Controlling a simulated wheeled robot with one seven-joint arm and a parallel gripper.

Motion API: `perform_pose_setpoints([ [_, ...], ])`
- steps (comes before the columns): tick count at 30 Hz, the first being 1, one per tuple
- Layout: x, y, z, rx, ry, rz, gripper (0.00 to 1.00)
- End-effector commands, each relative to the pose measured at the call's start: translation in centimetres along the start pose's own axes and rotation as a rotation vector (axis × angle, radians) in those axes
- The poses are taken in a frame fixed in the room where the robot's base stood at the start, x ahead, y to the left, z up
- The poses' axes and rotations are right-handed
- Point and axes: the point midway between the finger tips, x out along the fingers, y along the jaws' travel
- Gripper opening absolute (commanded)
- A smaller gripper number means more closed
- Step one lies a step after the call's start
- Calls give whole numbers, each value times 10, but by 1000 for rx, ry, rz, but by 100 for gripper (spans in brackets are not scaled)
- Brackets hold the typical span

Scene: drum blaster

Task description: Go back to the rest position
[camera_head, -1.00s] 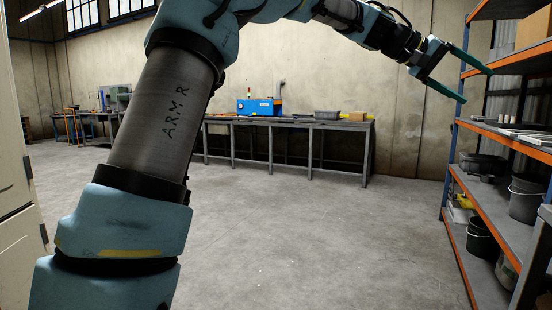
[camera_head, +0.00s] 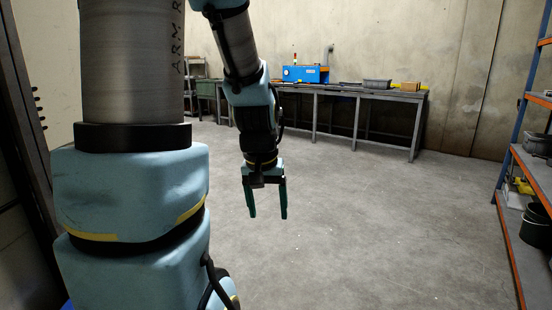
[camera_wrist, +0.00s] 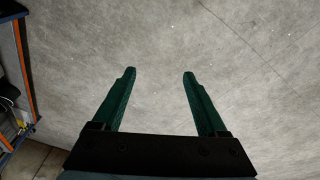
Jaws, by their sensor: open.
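My gripper (camera_head: 267,212) hangs pointing down over the bare concrete floor, in the middle of the head view. Its two green fingers are apart, with nothing between them. The wrist view shows the same open gripper (camera_wrist: 159,75) with only grey floor beyond the fingertips. My arm comes down from the top of the head view, with its lower links filling the left side.
A long workbench (camera_head: 345,91) stands along the back wall with a blue machine (camera_head: 305,74) and a grey bin (camera_head: 377,84) on it. An orange-edged shelf rack (camera_head: 512,240) is at the right. The floor (camera_head: 380,220) between is clear.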

Motion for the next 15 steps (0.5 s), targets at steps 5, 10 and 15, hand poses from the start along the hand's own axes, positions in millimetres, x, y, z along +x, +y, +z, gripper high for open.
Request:
perform_pose_setpoints([
  [5,10,-47,60,-55,-46,-62,76],
  [10,-35,-41,46,-48,-40,-58,76],
  [15,-74,-38,38,-47,-40,-57,76],
])
